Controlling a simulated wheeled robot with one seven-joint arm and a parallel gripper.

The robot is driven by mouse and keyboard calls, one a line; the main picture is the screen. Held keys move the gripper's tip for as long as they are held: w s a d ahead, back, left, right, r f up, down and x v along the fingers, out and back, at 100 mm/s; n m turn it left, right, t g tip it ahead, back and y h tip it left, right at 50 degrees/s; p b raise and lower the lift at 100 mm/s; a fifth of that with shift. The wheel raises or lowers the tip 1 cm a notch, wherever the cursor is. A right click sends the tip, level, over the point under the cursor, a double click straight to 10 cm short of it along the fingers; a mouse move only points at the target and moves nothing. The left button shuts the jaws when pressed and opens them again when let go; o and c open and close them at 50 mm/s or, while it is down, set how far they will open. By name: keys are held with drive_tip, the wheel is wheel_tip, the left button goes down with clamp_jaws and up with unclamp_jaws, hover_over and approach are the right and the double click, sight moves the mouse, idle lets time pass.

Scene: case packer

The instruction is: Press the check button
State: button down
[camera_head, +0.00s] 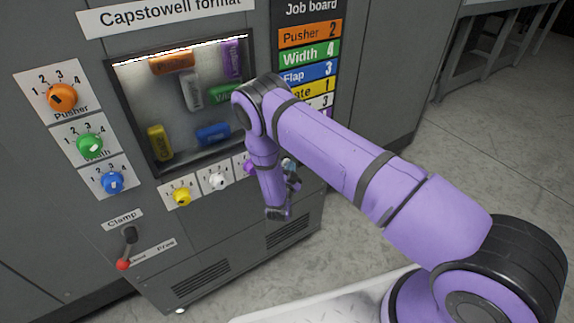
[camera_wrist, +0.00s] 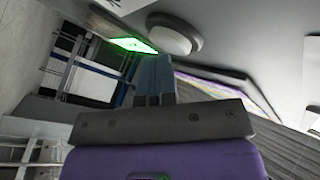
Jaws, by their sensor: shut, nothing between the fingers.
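In the wrist view, a round pale button (camera_wrist: 175,34) with a grey rim, which looks like the check button, stands out from the machine face. A glowing green rectangle (camera_wrist: 133,45) is beside it. My gripper (camera_wrist: 155,62) is shut and empty. Its fingertips point at the area just below the button and the green light; whether they touch anything cannot be told. In the head view, my gripper (camera_head: 291,178) is low at the machine front, right of the white knob, and my arm covers much of this area, so the button is not clearly seen there.
The grey machine has orange (camera_head: 62,97), green (camera_head: 89,146), blue (camera_head: 112,182), yellow (camera_head: 182,197) and white (camera_head: 219,181) dial knobs. A red-tipped clamp lever (camera_head: 124,263) sits lower left. A job board (camera_head: 311,35) is above my arm. Open floor lies to the right.

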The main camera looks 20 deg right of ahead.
idle(0.4)
drive_tip(key=shift+s+d, duration=0.25)
drive_tip(key=shift+s, duration=0.55)
drive_tip(key=shift+s, duration=0.1)
drive_tip(key=shift+s+d, duration=0.25)
drive_tip(key=shift+s, duration=0.5)
drive_tip(key=shift+s+d, duration=0.25)
drive_tip(key=shift+s, duration=0.55)
drive_tip(key=shift+s+d, duration=0.25)
drive_tip(key=shift+s, duration=0.5)
